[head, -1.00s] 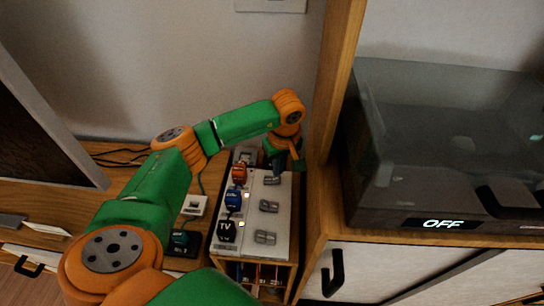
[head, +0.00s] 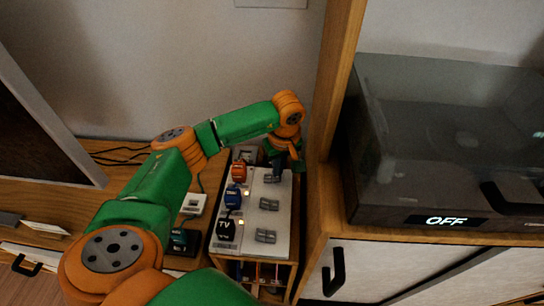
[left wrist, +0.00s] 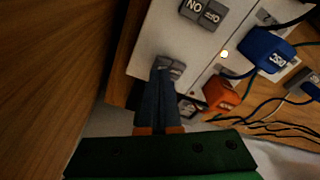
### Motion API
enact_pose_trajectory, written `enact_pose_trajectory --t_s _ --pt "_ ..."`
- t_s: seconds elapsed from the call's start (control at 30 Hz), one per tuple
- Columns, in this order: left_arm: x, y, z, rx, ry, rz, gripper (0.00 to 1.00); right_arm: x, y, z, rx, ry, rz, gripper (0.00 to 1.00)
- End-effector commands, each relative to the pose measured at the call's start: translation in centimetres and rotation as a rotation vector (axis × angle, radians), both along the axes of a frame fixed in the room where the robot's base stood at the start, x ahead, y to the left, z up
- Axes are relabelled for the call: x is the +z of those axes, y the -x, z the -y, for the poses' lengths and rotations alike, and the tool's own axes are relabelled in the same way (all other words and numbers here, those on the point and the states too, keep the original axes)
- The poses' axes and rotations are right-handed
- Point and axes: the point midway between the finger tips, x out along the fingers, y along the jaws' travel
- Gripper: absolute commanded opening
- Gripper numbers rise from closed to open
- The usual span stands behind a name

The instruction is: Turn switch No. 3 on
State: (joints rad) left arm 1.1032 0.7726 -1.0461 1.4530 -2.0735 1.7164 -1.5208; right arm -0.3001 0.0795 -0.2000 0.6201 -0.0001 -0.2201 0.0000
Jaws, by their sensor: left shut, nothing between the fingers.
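A white switch panel (head: 251,233) lies on a wooden unit, with three grey rocker switches in a row. The far switch (head: 272,178) is beside an orange plug (head: 239,172), the middle switch (head: 269,204) beside a blue plug (head: 233,197), the near switch (head: 265,236) beside a black TV plug (head: 226,230). My left gripper (head: 277,172) is shut and empty, pointing down at the far switch. In the left wrist view its fingertips (left wrist: 161,70) are at that switch (left wrist: 172,66) and partly cover it; contact is unclear. My right gripper is not in view.
Small lights glow beside the middle (head: 247,193) and near switches. A wooden post (head: 335,90) rises just right of the panel. A dark box (head: 440,150) reading OFF stands on the cabinet at right. Cables (head: 115,155) lie at left.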

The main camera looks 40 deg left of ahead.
Motion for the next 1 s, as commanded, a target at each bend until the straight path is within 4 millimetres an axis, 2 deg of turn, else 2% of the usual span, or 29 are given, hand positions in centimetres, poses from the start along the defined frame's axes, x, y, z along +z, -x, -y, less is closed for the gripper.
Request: enact_pose_trajectory --t_s 0.77,0.87,1.0 --pt "-1.3 0.0 0.0 0.000 0.000 0.000 0.00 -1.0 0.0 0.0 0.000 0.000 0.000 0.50" --pt "-1.1 0.0 0.0 0.000 0.000 0.000 0.00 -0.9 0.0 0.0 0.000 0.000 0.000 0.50" --pt "0.0 0.0 0.0 0.000 0.000 0.001 0.00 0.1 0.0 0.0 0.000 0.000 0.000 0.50"
